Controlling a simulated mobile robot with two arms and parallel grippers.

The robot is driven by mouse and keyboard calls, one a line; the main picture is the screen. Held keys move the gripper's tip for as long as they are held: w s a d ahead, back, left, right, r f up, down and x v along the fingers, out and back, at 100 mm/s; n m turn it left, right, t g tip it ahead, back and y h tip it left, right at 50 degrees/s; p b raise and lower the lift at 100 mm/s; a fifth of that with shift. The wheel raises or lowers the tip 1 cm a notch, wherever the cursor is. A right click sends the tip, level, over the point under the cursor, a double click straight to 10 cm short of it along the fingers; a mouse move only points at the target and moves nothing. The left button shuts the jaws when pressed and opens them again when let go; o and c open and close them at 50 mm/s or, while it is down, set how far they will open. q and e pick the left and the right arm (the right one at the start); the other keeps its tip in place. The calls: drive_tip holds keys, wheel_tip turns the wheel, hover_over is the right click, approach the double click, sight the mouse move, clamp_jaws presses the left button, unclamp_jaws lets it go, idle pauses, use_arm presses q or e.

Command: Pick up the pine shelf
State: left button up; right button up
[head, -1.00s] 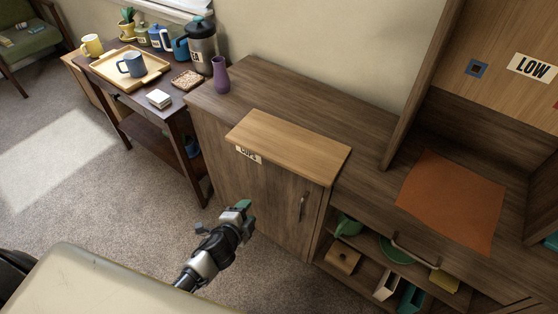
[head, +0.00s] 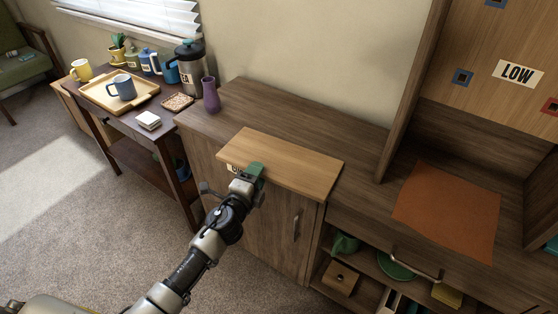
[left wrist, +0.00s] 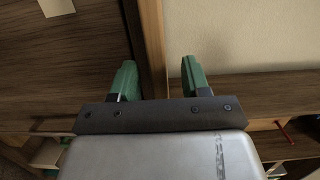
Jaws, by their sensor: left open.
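The pine shelf (head: 285,162) is a light wooden board lying flat on top of the dark wood cabinet (head: 300,118), its front edge overhanging the cabinet front. My left gripper (head: 254,172) is at the shelf's front edge, left of its middle, and covers part of that edge in the head view. I cannot tell whether it touches. In the left wrist view its two green fingers (left wrist: 157,75) are apart, with nothing held between them. I cannot make out the pine shelf for sure in that view. My right gripper is not in view.
A purple vase (head: 211,96) stands on the cabinet behind the shelf's left end. An orange mat (head: 445,210) lies on the right part of the cabinet, below the hutch marked LOW (head: 517,73). A side table holds a tray (head: 98,101) with a blue mug.

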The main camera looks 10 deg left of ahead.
use_arm(q)
drive_tip(key=w, duration=0.2)
drive_tip(key=shift+w+d+f, duration=0.1)
drive_tip(key=shift+w+d, duration=0.1)
drive_tip(key=shift+w, duration=0.2)
clamp_jaws()
wheel_tip(320, 180, up, 10)
drive_tip(key=p, duration=0.5)
drive_tip(key=shift+p, duration=0.3)
drive_tip(key=s+r+n+y+p, duration=0.1)
drive_tip(key=s+r, duration=0.2)
drive_tip(key=s, duration=0.8)
drive_tip(key=s+r+y+p, duration=0.1)
drive_tip(key=s+r+p, duration=0.1)
drive_tip(key=s, duration=1)
drive_tip(key=shift+r+n+y, duration=0.4)
drive_tip(key=shift+r, duration=0.3)
drive_tip(key=shift+w, duration=0.1)
